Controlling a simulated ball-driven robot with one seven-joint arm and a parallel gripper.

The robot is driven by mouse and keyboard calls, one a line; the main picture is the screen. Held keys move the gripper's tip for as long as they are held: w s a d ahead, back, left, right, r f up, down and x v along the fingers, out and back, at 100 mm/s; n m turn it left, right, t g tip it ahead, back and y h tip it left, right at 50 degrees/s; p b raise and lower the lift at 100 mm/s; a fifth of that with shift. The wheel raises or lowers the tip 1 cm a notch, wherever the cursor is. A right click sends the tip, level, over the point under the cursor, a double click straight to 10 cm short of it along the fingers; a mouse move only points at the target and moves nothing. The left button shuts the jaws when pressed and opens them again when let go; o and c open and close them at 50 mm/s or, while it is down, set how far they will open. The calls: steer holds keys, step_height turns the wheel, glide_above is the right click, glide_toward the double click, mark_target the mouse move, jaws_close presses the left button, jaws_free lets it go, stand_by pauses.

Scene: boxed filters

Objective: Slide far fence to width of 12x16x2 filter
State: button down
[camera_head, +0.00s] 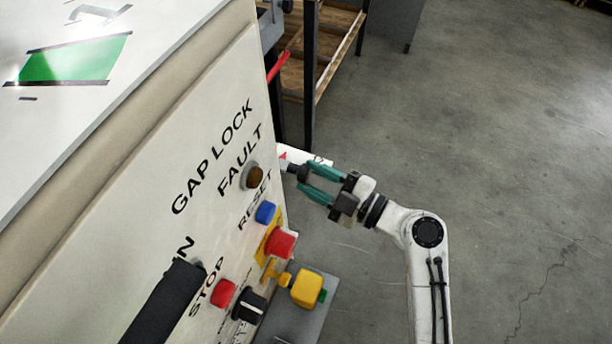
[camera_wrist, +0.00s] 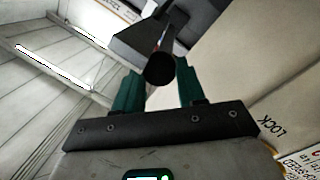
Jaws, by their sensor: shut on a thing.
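In the head view my gripper (camera_head: 303,182) is at the right edge of the machine's front panel (camera_head: 120,220). Its teal fingers are shut on a dark knob (camera_head: 292,170) there. In the wrist view the round black end of this knob (camera_wrist: 160,69) sits between the two fingertips (camera_wrist: 158,88). A dark block (camera_wrist: 132,44) lies just beyond it. A white strip (camera_head: 318,161) with a small red pointer shows beside the fingers in the head view. I cannot make out the far fence or a 12x16x2 filter; the machine's body hides what lies behind the panel edge.
The panel carries a brown lamp (camera_head: 255,176), a blue button (camera_head: 265,212), red buttons (camera_head: 281,243) and a black rotary switch (camera_head: 248,304). A yellow block (camera_head: 307,288) juts out below my gripper. A wooden-shelved rack (camera_head: 335,50) stands behind. Floor to the right is clear.

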steer(key=w+b+v, duration=0.1)
steer(key=b+v, duration=0.2)
steer(key=v, duration=0.3)
steer(key=shift+s+d+b, duration=0.25)
steer(key=shift+d+b, duration=0.1)
steer(key=shift+d, duration=0.2)
steer(key=shift+f, duration=0.1)
steer(key=c, duration=0.9)
jaws_free()
steer(key=shift+s+d, duration=0.1)
steer(key=shift+d, duration=0.1)
steer(key=shift+o, duration=1.2)
steer(key=shift+a, duration=0.1)
steer(key=b+v, duration=0.2)
steer(key=v, duration=0.9)
steer(key=shift+b, duration=0.35)
